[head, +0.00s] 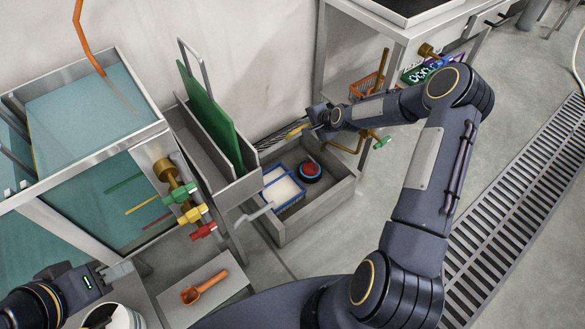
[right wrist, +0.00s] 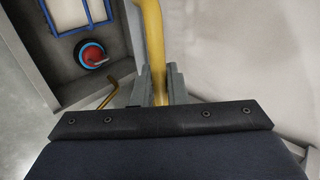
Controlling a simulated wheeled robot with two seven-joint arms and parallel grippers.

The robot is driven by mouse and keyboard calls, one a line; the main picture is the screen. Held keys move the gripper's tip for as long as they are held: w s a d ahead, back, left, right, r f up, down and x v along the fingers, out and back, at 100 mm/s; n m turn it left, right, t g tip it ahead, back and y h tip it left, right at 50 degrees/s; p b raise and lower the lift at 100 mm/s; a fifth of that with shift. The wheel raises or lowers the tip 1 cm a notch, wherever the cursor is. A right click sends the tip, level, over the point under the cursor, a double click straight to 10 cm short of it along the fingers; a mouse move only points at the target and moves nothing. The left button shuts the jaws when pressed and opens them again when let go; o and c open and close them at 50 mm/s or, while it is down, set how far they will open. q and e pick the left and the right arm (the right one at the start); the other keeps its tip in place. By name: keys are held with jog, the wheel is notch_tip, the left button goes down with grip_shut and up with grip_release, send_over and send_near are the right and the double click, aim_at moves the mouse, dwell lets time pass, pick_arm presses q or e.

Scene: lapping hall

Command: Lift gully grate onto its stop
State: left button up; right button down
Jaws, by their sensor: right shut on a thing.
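My right gripper (head: 314,122) is at the back edge of a grey floor box (head: 330,203). In the right wrist view, its fingers (right wrist: 160,88) are shut around a yellow bar (right wrist: 154,45). In the head view, yellow bar (head: 298,129) shows at the fingers beside a dark, narrow strip (head: 272,139) along the box's back; I cannot tell whether this strip is the gully grate seen edge-on. A long slotted grate (head: 520,190) lies flat in the floor at right. My left gripper (head: 122,270) is at lower left, its finger gap unclear.
The floor box holds a blue-framed white tray (head: 283,190) and a red-and-blue round object (head: 310,170). A green board (head: 208,112) stands in a grey trough. A glass-sided tank (head: 90,102) with coloured valves stands left. An orange scoop (head: 204,287) lies in front.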

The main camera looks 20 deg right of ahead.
jog(key=shift+w+r, duration=0.2)
jog(key=shift+a, duration=0.1)
jog(key=shift+w+a+r+p, duration=0.2)
jog(key=shift+w+a+r, duration=0.1)
jog(key=shift+w+r, duration=0.55)
jog(key=shift+w+a+r+p, duration=0.25)
jog(key=shift+w+r, duration=0.35)
jog(key=shift+w, duration=0.45)
jog(key=shift+w+r, duration=0.2)
jog(key=shift+w, duration=0.1)
jog(key=shift+w+a+r, duration=0.25)
jog(key=shift+w+r, duration=0.2)
jog(key=shift+w, duration=0.35)
jog(key=shift+w+a+r, duration=0.25)
jog(key=shift+w+r, duration=0.2)
jog(key=shift+w, duration=0.3)
jog(key=shift+w+a+r, duration=0.25)
jog(key=shift+w+r, duration=0.2)
jog(key=shift+w, duration=0.35)
jog(key=shift+w+a+r+p, duration=0.15)
jog(key=shift+w+a+r, duration=0.15)
jog(key=shift+w, duration=0.55)
jog(key=shift+w+a+r+p, duration=0.15)
jog(key=shift+w+r, duration=0.2)
jog(key=shift+w, duration=0.45)
jog(key=shift+w+a+r+p, duration=0.15)
jog(key=shift+w+a+r, duration=0.15)
jog(key=shift+w, duration=0.55)
